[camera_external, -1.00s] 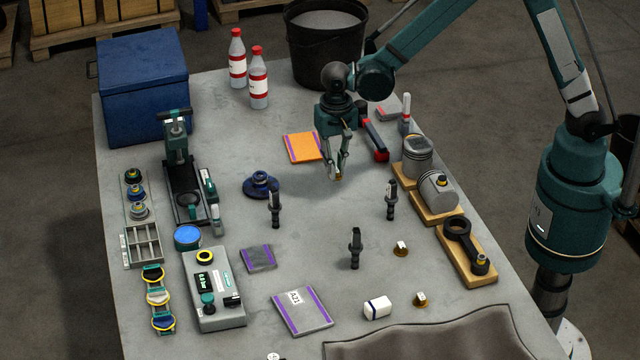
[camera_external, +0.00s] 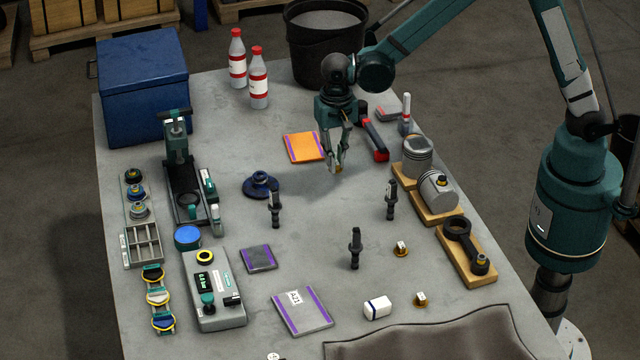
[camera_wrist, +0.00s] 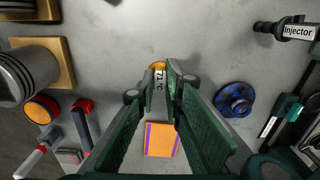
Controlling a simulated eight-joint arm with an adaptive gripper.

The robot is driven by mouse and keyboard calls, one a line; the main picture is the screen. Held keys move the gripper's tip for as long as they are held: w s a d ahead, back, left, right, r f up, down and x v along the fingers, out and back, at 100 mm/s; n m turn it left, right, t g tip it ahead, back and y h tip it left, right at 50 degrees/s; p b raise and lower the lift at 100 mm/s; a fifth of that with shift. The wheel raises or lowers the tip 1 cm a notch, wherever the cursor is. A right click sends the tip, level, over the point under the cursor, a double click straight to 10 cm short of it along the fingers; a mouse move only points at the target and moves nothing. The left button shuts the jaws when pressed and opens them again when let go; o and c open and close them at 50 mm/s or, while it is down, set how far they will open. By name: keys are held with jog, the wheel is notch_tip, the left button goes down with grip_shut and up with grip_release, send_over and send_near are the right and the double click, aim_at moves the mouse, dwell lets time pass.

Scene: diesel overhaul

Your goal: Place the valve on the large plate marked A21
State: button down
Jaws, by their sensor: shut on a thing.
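My gripper (camera_external: 336,168) is above the table near the orange plate. It is shut on a small brass valve (camera_wrist: 158,66) with a white label that seems to read 71°C in the wrist view. The fingers hide part of the valve. The large plate marked A21 (camera_external: 302,311) lies flat near the front of the table. It is grey with purple side stripes, and its top is bare apart from the white A21 label. My gripper is well behind this plate and apart from it.
Two similar brass pieces (camera_external: 401,248) (camera_external: 420,299) and a white block (camera_external: 377,307) stand right of the A21 plate. Upright black injectors (camera_external: 355,248) stand mid-table. A smaller grey plate (camera_external: 258,258) and the orange plate (camera_external: 304,147) lie flat. A crumpled cloth (camera_external: 430,338) covers the front edge.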

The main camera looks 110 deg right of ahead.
jog(key=shift+w+a, duration=0.1)
jog(key=w+a, duration=0.8)
jog(key=a, duration=0.1)
jog(key=r, duration=0.1)
send_over(302, 309)
jog(key=shift+r+p, duration=0.2)
jog(key=shift+p, duration=0.15)
jog(key=shift+f, duration=3.1)
jog(key=shift+f, duration=1.9)
